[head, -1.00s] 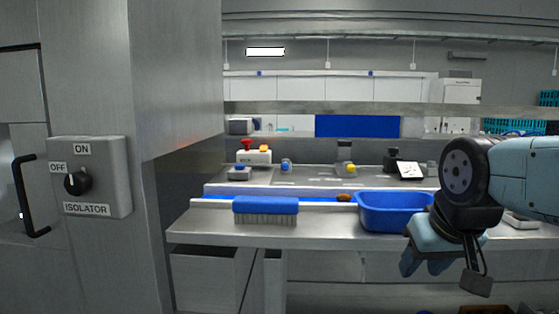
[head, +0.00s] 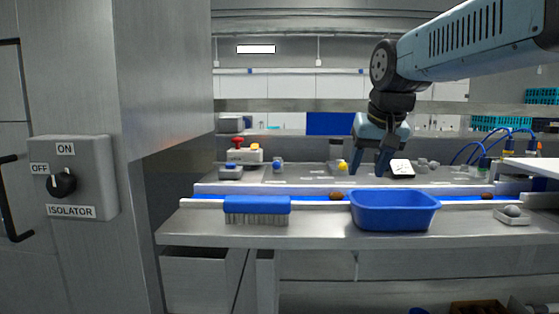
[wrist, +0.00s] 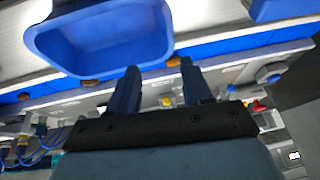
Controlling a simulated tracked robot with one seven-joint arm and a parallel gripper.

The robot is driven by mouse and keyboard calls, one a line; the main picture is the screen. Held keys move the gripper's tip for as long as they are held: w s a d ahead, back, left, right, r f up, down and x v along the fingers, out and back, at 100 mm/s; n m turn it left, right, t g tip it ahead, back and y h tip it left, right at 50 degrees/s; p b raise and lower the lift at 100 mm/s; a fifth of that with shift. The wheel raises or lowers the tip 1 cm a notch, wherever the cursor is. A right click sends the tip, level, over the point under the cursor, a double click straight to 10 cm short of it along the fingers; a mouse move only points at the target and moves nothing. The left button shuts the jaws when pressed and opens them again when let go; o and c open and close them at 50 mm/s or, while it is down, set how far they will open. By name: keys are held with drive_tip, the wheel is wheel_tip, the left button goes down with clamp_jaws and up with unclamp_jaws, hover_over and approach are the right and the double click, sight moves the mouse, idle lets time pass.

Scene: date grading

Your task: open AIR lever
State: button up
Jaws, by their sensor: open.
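I cannot read an AIR label on any lever. A small fitting with a yellow part (head: 343,166) stands on the back ledge behind the belt; its yellow part also shows between my fingers in the wrist view (wrist: 166,101). Other fittings with blue hoses (head: 481,160) stand on the right, too small to tell their lever positions. They show at lower left in the wrist view (wrist: 42,130). My gripper (head: 370,173) is open and empty, pointing down above the belt area, right of the yellow fitting in the head view. Its fingers (wrist: 158,68) appear apart in the wrist view.
A blue tub (head: 394,212) stands on the steel bench below my gripper. A blue brush (head: 257,209) lies left of it. Brown dates (head: 336,196) lie on the blue belt. A red button box (head: 243,152) stands back left. An ISOLATOR switch (head: 62,184) is at far left.

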drive_tip(key=w+a+r, duration=0.3)
drive_tip(key=w, duration=0.3)
drive_tip(key=w+a+r, duration=0.2)
drive_tip(key=w+a, duration=0.2)
drive_tip(key=w, duration=0.3)
drive_tip(key=y, duration=0.1)
approach(278, 159)
drive_tip(key=s+r, duration=0.5)
drive_tip(key=s, duration=0.1)
drive_tip(key=shift+g, duration=0.4)
drive_tip(key=x, duration=1.4)
drive_tip(key=shift+w+d, duration=0.15)
drive_tip(key=shift+d, duration=0.1)
drive_tip(key=shift+c, duration=0.3)
clamp_jaws()
